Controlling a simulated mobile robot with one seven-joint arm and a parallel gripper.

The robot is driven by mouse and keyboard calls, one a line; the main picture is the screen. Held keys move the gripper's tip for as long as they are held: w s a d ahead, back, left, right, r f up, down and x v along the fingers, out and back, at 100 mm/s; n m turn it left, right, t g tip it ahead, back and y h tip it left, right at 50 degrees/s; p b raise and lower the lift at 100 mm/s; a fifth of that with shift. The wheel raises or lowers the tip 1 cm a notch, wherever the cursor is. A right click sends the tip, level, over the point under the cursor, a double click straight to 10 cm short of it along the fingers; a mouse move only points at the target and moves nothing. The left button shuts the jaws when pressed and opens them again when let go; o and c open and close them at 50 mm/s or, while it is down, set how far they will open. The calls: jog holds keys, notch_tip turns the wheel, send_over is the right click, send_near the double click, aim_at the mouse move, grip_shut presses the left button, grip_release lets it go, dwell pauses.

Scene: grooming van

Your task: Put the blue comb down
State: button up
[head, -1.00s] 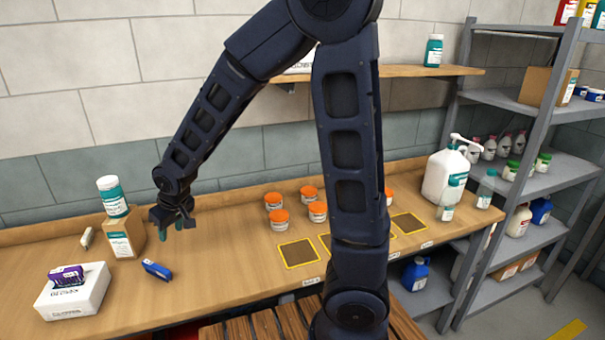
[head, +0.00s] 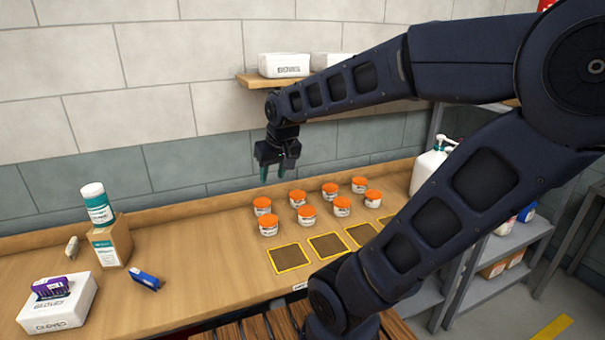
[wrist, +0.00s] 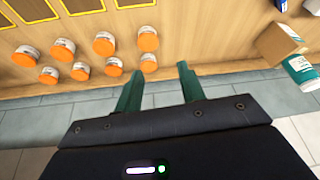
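A small blue item (head: 145,280), which may be the blue comb, lies on the wooden bench in front of a cardboard box; its exact shape is too small to tell. A blue edge (wrist: 281,5) also shows at the top right of the wrist view. My gripper (head: 273,173) is raised behind and above the orange-lidded jars, well to the right of the blue item. In the wrist view its two green fingers (wrist: 158,78) stand apart with nothing between them.
Several orange-lidded jars (head: 307,215) stand behind yellow-edged dark squares (head: 290,258). At left are a cardboard box (head: 112,243) bearing a teal-labelled bottle (head: 97,204), and a white box (head: 58,306) bearing a purple item (head: 51,287). Bench between blue item and jars is clear.

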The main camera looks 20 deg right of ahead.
jog(key=s+d+r+m+h, duration=0.1)
jog(key=s+d, duration=0.4)
jog(key=s, duration=0.1)
jog(key=shift+s+d+r+m, duration=0.35)
jog(key=shift+s+d+m, duration=0.05)
dwell(0.9)
